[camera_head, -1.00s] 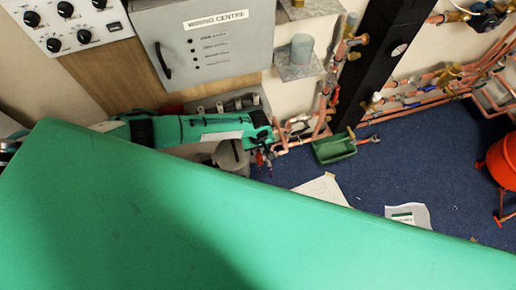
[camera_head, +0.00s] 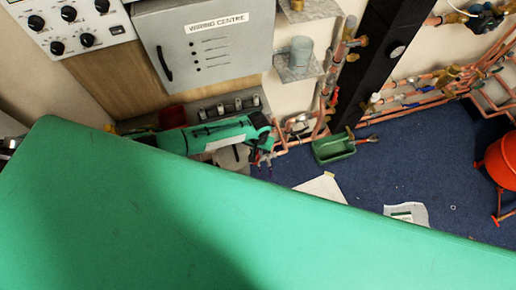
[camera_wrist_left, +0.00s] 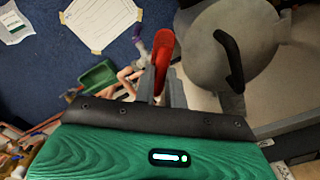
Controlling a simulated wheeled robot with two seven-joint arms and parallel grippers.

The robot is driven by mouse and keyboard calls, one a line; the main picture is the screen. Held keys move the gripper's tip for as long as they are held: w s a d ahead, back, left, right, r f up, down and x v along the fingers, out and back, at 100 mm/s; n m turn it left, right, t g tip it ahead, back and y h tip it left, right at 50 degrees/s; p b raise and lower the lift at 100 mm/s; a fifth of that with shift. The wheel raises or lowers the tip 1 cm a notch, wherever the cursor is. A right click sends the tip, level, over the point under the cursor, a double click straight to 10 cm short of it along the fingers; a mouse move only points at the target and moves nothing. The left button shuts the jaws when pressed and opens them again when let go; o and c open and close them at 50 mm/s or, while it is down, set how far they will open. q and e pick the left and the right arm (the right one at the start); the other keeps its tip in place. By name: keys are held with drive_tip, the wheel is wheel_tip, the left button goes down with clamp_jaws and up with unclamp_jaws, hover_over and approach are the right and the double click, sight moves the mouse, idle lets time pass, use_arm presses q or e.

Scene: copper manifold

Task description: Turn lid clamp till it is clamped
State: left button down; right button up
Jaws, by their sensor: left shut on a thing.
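A red lever (camera_wrist_left: 162,62), which I take to be the lid clamp's handle, stands out in the left wrist view. My left gripper (camera_wrist_left: 165,95) is shut on it, with grey fingers beside the lever's lower part. To its right is a round grey lid or vessel (camera_wrist_left: 205,65) with a curved black handle (camera_wrist_left: 230,58). In the head view my left gripper (camera_head: 265,158) is small at the end of my green arm, beside the pale grey vessel (camera_head: 232,158), which the arm partly hides. The clamp's lower part is hidden. My right gripper is out of view.
A wiring centre cabinet (camera_head: 210,45) and a row of grey fittings (camera_head: 230,107) are behind my arm. Copper pipes (camera_head: 320,110) run to its right. A green tray (camera_head: 333,148) and paper sheets (camera_head: 322,187) lie on the blue floor, with free room there.

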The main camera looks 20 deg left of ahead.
use_arm(q)
drive_tip(key=m, duration=0.5)
drive_tip(key=shift+m, duration=2.5)
drive_tip(key=c, duration=1.5)
unclamp_jaws()
drive_tip(key=shift+o, duration=0.2)
wheel_tip(320, 180, up, 14)
drive_tip(key=b, duration=0.2)
drive_tip(key=shift+f, duration=0.1)
